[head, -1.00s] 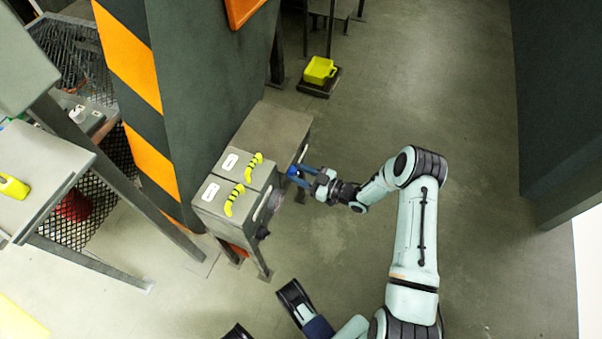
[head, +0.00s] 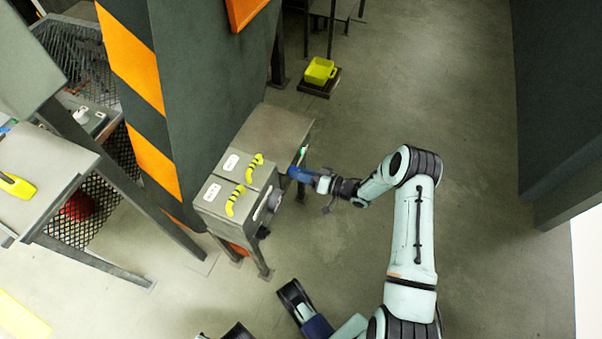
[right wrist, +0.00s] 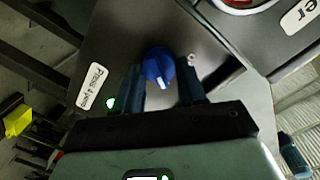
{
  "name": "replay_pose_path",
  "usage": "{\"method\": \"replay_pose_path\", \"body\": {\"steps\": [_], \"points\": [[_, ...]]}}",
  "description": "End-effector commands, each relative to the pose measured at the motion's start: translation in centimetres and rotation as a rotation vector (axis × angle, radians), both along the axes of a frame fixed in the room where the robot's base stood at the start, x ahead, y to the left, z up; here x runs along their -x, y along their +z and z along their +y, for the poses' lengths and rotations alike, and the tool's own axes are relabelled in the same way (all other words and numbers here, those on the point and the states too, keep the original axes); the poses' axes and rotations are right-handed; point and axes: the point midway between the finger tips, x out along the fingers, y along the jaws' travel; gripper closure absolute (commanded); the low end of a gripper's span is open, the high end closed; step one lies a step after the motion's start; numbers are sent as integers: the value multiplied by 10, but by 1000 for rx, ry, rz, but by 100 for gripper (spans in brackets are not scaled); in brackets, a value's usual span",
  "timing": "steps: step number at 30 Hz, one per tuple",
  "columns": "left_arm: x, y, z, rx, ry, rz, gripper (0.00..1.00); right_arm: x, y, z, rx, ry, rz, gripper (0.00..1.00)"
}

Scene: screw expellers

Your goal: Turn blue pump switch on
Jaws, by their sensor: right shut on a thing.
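A small green light (right wrist: 110,103) glows near the label.
Two grey boxes with yellow-black handles (head: 236,200) stand on the near part of the stand. A striped orange and dark pillar (head: 135,60) rises behind. The floor (head: 430,90) to the right is open.

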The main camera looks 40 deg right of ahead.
Motion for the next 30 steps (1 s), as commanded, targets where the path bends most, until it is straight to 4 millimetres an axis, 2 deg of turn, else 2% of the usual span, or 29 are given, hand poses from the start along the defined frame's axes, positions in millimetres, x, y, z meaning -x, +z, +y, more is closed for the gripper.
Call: {"method": "replay_pose_path", "body": {"steps": [9, 26, 27, 29, 30], "points": [[-1, 1, 0, -1, 0, -3, 100, 1, -2, -1, -114, -1, 63, 90], [-1, 1, 0, 0, 1, -3, 100, 1, -2, -1, -141, -2, 77, 90], [-1, 1, 0, 0, 1, -3, 100, 1, -2, -1, -141, -2, 77, 50], [-1, 1, 0, 0, 1, -3, 100, 1, -2, -1, -141, -2, 77, 34], [-1, 1, 0, 0, 1, -3, 100, 1, -2, -1, -140, -1, 76, 34]]}}
